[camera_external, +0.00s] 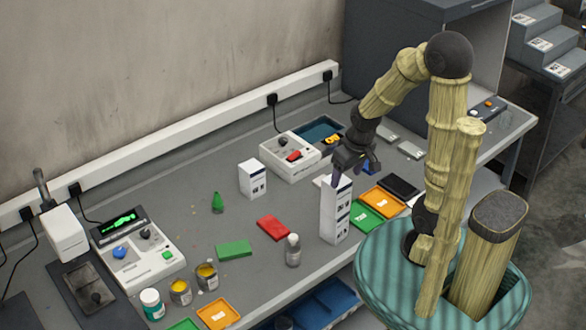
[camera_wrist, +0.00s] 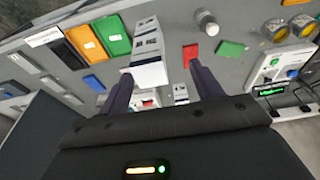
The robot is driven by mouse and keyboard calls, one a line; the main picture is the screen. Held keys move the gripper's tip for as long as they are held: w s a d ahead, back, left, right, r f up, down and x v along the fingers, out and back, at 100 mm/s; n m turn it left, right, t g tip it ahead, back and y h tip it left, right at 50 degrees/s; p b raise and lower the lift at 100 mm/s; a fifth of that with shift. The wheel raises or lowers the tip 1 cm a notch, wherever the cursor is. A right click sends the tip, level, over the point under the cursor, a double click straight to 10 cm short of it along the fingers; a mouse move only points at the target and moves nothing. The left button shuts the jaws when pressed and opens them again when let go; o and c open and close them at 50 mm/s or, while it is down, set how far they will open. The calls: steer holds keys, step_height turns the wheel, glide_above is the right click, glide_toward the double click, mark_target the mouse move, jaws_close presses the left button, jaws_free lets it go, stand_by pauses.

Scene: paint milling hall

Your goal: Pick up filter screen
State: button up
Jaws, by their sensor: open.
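No object can be clearly identified as the filter screen. Flat light-grey plates (camera_external: 410,150) lie on the bench at the back right, and similar plates show at the left of the wrist view (camera_wrist: 49,88); I cannot tell if one is the screen. My gripper (camera_external: 359,170) is open and empty above the bench, just behind the top of a tall white box (camera_external: 335,213). In the wrist view my two fingers (camera_wrist: 162,72) point toward the bench, with the tall white box (camera_wrist: 150,72) showing between them.
A white device (camera_external: 286,162) and a small white box (camera_external: 252,180) stand left of my gripper. Orange (camera_external: 383,201) and green (camera_external: 367,217) flat pieces and a black tray (camera_external: 399,186) lie to its right. A red block (camera_external: 273,228) and a bottle (camera_external: 293,252) stand nearer the front.

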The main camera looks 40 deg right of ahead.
steer(key=s+a+f+n+g+h+b, duration=0.15)
steer(key=a+f+n+g+b, duration=0.35)
steer(key=f, duration=0.5)
steer(key=n+t+h+b, duration=1.15)
steer(key=n+t, duration=0.25)
steer(key=n, duration=0.7)
glide_toward(293, 255)
steer(key=a, duration=0.1)
steer(key=s, duration=0.1)
steer(key=s+a, duration=0.1)
steer(key=shift+s+a+f+h+p, duration=0.1)
steer(key=shift+a+f+h+p, duration=0.2)
steer(key=shift+a+p, duration=0.1)
steer(key=p+x, duration=0.2)
steer(key=x, duration=1)
steer(key=shift+r, duration=0.1)
steer(key=shift+w+d, duration=0.15)
steer(key=shift+w, duration=0.1)
